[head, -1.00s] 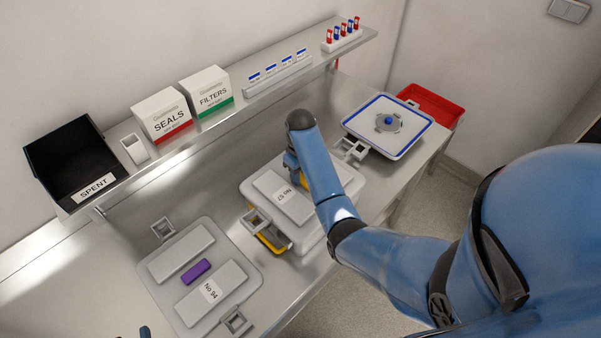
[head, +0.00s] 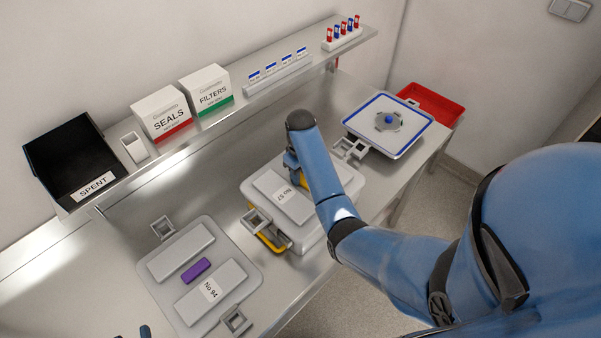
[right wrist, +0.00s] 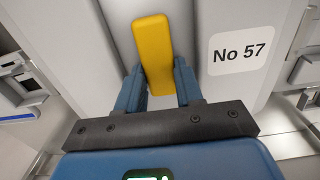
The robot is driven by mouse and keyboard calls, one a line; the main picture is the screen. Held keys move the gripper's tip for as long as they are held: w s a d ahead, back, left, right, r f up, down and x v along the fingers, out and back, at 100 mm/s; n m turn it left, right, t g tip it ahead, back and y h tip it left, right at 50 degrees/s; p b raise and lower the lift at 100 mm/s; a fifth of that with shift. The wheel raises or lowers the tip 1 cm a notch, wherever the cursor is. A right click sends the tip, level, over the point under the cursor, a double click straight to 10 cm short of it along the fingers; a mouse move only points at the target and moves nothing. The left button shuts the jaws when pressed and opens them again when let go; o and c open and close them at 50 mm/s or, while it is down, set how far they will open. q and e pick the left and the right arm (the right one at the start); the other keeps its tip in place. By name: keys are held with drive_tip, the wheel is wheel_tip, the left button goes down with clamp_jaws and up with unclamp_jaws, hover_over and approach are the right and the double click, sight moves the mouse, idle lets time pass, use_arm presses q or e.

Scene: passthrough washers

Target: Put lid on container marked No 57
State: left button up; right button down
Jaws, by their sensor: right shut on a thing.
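The pale grey lid marked No 57 (head: 284,199) lies over its container in the middle of the bench. A yellow edge (head: 272,238) shows under its near left side. My right gripper (right wrist: 160,78) is shut on the lid's yellow handle (right wrist: 152,42), with a blue finger on each side. In the head view my right wrist hides most of the handle and part of the lid. Whether the lid is fully seated cannot be told. A dark blue tip of my left gripper (head: 145,331) shows at the bottom edge; its jaws cannot be made out.
A container marked No 94 (head: 232,274) with a purple handle (head: 196,270) stands to the left. A blue-edged square container (head: 365,107) and a red tray (head: 450,108) stand at the right. A shelf behind holds a black SPENT bin (head: 70,150) and boxes.

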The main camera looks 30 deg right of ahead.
drive_tip(key=shift+f, duration=0.45)
idle(0.4)
idle(0.3)
drive_tip(key=c, duration=0.7)
unclamp_jaws()
drive_tip(key=shift+o, duration=1.3)
drive_tip(key=shift+s+f, duration=0.1)
drive_tip(key=shift+r+p, duration=0.45)
drive_tip(key=shift+r, duration=3.2)
